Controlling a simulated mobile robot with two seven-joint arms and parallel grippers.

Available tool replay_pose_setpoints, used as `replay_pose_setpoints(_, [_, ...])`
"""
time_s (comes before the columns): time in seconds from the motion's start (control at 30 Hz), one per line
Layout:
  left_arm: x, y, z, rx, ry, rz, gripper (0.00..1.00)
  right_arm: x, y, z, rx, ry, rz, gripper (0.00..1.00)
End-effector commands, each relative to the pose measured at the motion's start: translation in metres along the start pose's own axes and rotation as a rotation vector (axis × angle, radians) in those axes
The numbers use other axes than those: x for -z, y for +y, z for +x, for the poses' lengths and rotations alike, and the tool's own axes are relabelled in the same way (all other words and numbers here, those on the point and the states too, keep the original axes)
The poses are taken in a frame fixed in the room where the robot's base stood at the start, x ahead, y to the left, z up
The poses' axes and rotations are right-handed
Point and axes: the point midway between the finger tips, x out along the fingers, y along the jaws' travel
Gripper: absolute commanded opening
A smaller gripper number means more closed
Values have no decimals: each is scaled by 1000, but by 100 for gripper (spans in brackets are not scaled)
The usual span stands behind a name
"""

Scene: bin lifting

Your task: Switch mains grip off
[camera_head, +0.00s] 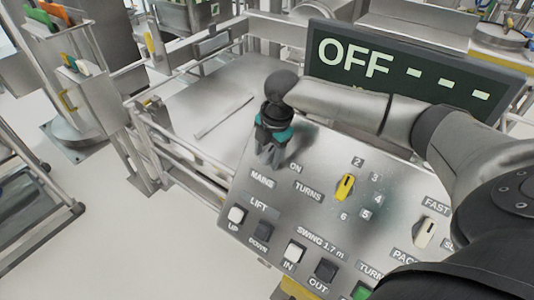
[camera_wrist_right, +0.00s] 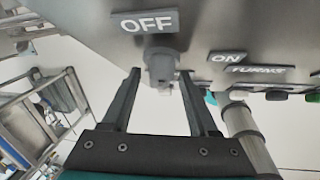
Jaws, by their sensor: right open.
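The mains grip (camera_wrist_right: 160,65) is a grey knob on the panel, seen in the wrist view between the OFF label (camera_wrist_right: 148,22) and the ON label (camera_wrist_right: 226,57). Which way it points is hard to tell. My right gripper (camera_wrist_right: 160,76) is open, with one finger to each side of the grip in the picture; I cannot tell whether they touch it. In the head view my right gripper (camera_head: 270,162) hangs over the panel's upper left, above the MAINS label (camera_head: 262,181), and hides the grip. The display (camera_head: 400,72) reads OFF and dashes. My left gripper is out of view.
The metal panel (camera_head: 320,215) also carries a yellow selector (camera_head: 345,187), a pale selector (camera_head: 425,232), and several push buttons, including white UP (camera_head: 236,214) and green (camera_head: 362,291). Metal rails (camera_head: 175,150) stand left of the panel. Open floor lies at lower left.

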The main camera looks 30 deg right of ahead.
Motion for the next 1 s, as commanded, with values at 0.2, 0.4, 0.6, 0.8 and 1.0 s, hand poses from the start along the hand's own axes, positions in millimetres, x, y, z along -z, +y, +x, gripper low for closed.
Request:
replay_pose_setpoints(0.2, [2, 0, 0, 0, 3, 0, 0, 0, 0, 0, 0, 0, 0, 60])
replay_pose_setpoints(0.4, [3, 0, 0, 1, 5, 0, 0, 0, 0, 0, 0, 1, 0, 38])
replay_pose_setpoints(0.6, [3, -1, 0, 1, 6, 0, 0, 0, 0, 0, 1, 0, 0, 15])
replay_pose_setpoints(0.8, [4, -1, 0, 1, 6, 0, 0, 0, 0, 0, 1, 0, 0, 0])
replay_pose_setpoints(1.0, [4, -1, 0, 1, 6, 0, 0, 0, 0, 0, 2, 0, 0, 0])
